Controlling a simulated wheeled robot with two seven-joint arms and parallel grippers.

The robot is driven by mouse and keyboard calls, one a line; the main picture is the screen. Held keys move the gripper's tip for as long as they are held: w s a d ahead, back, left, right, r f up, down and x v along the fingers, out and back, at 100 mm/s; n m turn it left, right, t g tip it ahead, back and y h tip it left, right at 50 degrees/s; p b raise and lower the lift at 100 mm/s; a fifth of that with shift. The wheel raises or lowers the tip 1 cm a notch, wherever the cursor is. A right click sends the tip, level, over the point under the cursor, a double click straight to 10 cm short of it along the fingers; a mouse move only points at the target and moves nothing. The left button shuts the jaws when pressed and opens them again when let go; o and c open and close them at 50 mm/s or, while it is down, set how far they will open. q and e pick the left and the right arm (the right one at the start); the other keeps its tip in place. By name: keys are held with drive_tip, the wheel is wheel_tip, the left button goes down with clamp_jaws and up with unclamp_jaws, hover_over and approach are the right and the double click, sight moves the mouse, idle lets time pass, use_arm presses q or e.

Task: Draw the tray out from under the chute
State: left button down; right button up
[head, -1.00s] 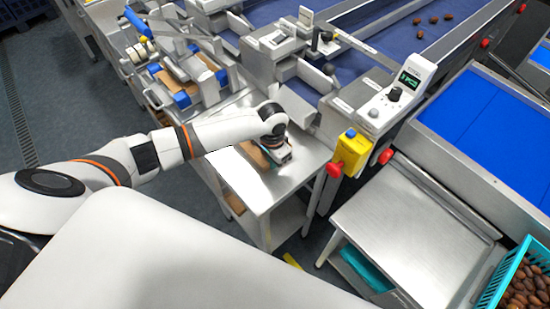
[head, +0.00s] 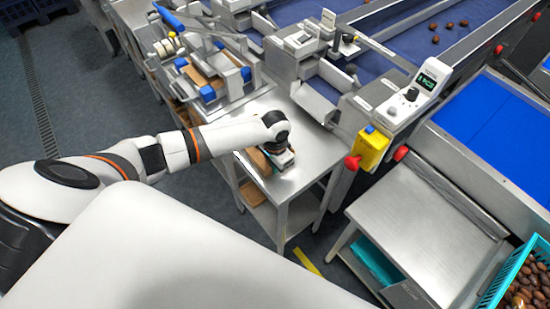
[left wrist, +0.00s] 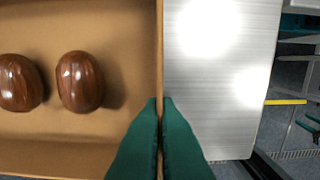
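The tray is a shallow brown cardboard box. In the left wrist view, its bare wall (left wrist: 159,50) runs up the middle, with two glossy brown dates (left wrist: 80,82) on its floor at left. My left gripper (left wrist: 160,108) has its two green fingers on either side of that wall, closed on it. In the head view, the tray (head: 257,161) shows partly on a steel table, mostly hidden by my left gripper (head: 281,160) and arm. The steel chute (head: 314,103) is behind the tray, and the tray seems clear of it. My right gripper is not in view.
The steel table (head: 312,155) has bare room right of the tray. A yellow box with a red button (head: 371,150) stands at its right. A fixture with blue parts (head: 212,80) is behind left. A teal crate of dates (head: 500,281) is at lower right.

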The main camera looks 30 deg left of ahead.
use_arm(q)
drive_tip(key=c, duration=2.1)
unclamp_jaws()
drive_tip(key=o, duration=0.5)
wheel_tip(320, 180, up, 12)
drive_tip(key=b, duration=0.1)
drive_tip(key=shift+b, duration=0.3)
